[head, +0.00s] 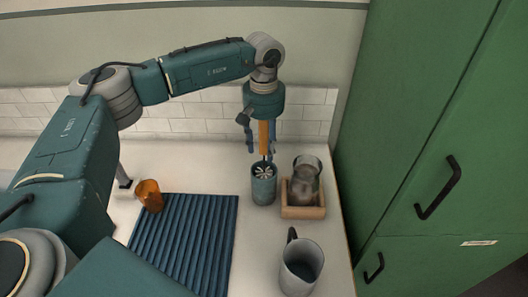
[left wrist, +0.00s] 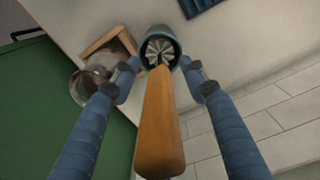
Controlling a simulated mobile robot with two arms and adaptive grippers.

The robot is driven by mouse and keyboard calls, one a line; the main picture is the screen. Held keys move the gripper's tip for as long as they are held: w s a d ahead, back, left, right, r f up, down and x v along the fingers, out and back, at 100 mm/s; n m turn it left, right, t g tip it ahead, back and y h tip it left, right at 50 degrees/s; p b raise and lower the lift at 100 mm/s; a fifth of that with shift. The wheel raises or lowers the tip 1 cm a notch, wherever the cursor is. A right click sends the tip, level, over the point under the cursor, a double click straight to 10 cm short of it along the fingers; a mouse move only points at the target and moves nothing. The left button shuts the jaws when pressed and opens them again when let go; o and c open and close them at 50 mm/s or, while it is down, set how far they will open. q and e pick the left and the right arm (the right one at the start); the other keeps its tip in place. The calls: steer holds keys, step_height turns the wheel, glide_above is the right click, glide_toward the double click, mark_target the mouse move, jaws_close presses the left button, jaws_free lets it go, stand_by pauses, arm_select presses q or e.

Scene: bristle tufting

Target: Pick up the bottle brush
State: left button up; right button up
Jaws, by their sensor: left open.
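The bottle brush has an orange-brown wooden handle (head: 264,133) and a white bristle head. It stands upright, bristles down, in the mouth of a dark teal cup (head: 263,188). In the left wrist view the handle (left wrist: 160,125) points toward the camera, with the bristles (left wrist: 160,50) inside the cup's rim. My left gripper (head: 260,151) is over the cup, pointing down. Its two blue fingers (left wrist: 158,72) are open, one on each side of the handle, with gaps between them and it. My right gripper is not in view.
A glass jar (head: 306,178) stands in a wooden tray (head: 303,212) just right of the cup. A grey pitcher (head: 300,268) is at the front right. A blue ribbed mat (head: 190,245) and an amber glass (head: 149,195) lie left. Green cabinets (head: 420,150) bound the right side.

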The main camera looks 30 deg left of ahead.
arm_select(q)
jaws_close()
steer(key=shift+r, duration=0.1)
